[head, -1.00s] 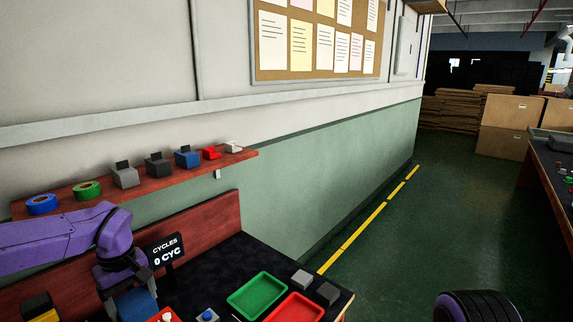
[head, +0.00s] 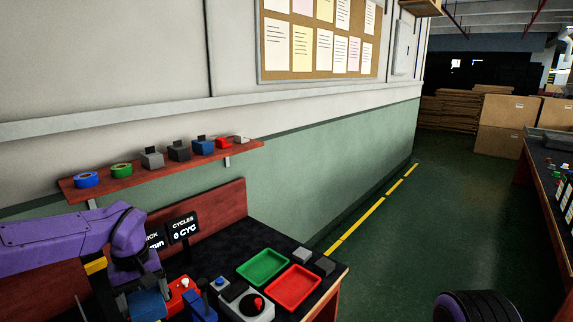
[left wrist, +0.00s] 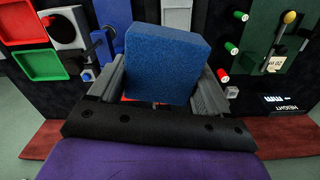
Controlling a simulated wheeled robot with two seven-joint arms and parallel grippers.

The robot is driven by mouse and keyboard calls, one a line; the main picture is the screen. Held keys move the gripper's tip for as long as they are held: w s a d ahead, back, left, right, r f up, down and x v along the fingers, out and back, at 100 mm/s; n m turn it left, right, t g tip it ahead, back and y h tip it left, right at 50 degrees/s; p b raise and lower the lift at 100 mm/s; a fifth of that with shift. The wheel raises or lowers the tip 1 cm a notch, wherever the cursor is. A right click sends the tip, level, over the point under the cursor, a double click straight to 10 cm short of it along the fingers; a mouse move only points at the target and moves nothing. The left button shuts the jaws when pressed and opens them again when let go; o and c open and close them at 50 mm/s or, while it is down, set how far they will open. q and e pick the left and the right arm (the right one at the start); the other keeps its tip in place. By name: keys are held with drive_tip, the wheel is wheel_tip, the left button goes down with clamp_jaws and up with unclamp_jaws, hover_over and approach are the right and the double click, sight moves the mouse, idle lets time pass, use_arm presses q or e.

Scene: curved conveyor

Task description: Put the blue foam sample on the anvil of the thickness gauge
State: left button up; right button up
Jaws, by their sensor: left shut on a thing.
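The blue foam sample (head: 148,305) is a blue block low at the left in the head view. My left gripper (head: 138,286) is shut on it. In the left wrist view the sample (left wrist: 168,58) sits between both fingers and sticks out past them. Several devices stand on the bench to the right of the sample in the head view, including a blue one (head: 202,306). I cannot tell for certain that this is the thickness gauge, and its anvil is not clear. A dark display ending in "mm" (head: 155,240) stands behind my wrist, partly hidden. My right gripper is not in view.
A red box (head: 180,290) with a white knob is close to the sample. A grey box with a red knob (head: 252,306), a green tray (head: 262,265) and a red tray (head: 293,288) lie further right. A shelf (head: 215,157) with small items runs along the wall.

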use_arm(q)
drive_tip(key=s+d+f+m+b, duration=0.1)
drive_tip(key=d+f+b, duration=0.3)
drive_tip(key=f, duration=0.5)
drive_tip(key=s+d+f+m+b, duration=0.2)
drive_tip(key=d+f+m+b, duration=0.1)
drive_tip(key=f+b, duration=0.5)
drive_tip(key=s+d+f+m+b, duration=0.1)
drive_tip(key=d+f+m+b, duration=0.2)
drive_tip(key=f+b, duration=0.5)
drive_tip(key=shift+s+d+f, duration=0.25)
drive_tip(key=shift+d+f, duration=0.6)
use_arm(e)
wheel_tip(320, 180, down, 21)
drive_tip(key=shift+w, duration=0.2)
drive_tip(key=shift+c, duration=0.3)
